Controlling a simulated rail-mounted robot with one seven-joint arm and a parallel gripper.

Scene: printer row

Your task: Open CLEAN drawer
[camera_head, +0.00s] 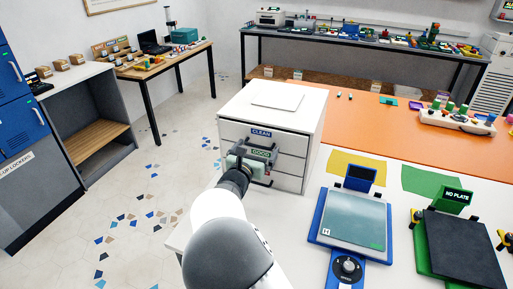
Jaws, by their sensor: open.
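A white drawer cabinet (312,112) stands on the left part of the table. Its top drawer is the CLEAN drawer (290,142), with a blue CLEAN label and a dark handle. The drawer below has a green GOOD label (261,153). The drawers look closed. My gripper (258,158) is open in front of the cabinet, over the area of the CLEAN handle and the GOOD label. Whether its fingers are around or only near a handle cannot be told. My gripper and arm hide the left part of the lower fronts.
A blue-framed scale-like device (352,217) and a black plate on a green base (463,248) stand to the right. A white slab (278,95) lies on the cabinet top. Yellow (356,166) and green mats lie behind the devices. The floor left of the cabinet is open.

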